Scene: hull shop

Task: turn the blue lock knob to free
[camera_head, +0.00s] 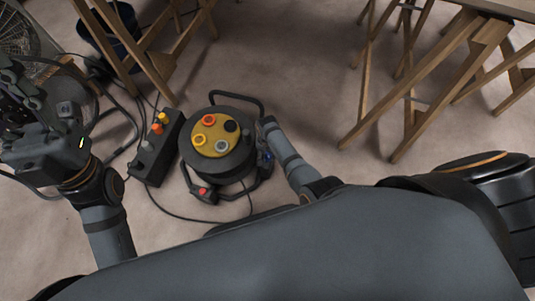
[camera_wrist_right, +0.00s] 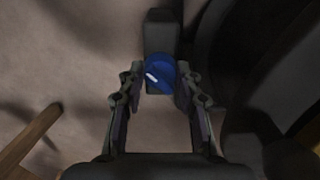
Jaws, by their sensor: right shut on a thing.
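The blue lock knob (camera_wrist_right: 160,75) sits between the fingertips of my right gripper (camera_wrist_right: 158,82) in the right wrist view. Both fingers touch its sides, and its white mark lies on a slant at its left. The knob is mounted by a dark block on the frame of the cable reel (camera_head: 222,172). In the head view only a little blue (camera_head: 266,157) shows at the reel's right side, and my right arm hides most of that gripper. My left gripper (camera_head: 22,112) is at the far left, away from the reel; its fingers are too unclear to read.
A dark box with coloured buttons (camera_head: 152,150) stands left of the reel. Cables run over the floor around both. Wooden trestles (camera_head: 440,85) stand at the upper right, with another at the upper left by a dark bucket (camera_head: 112,35). Floor between them is clear.

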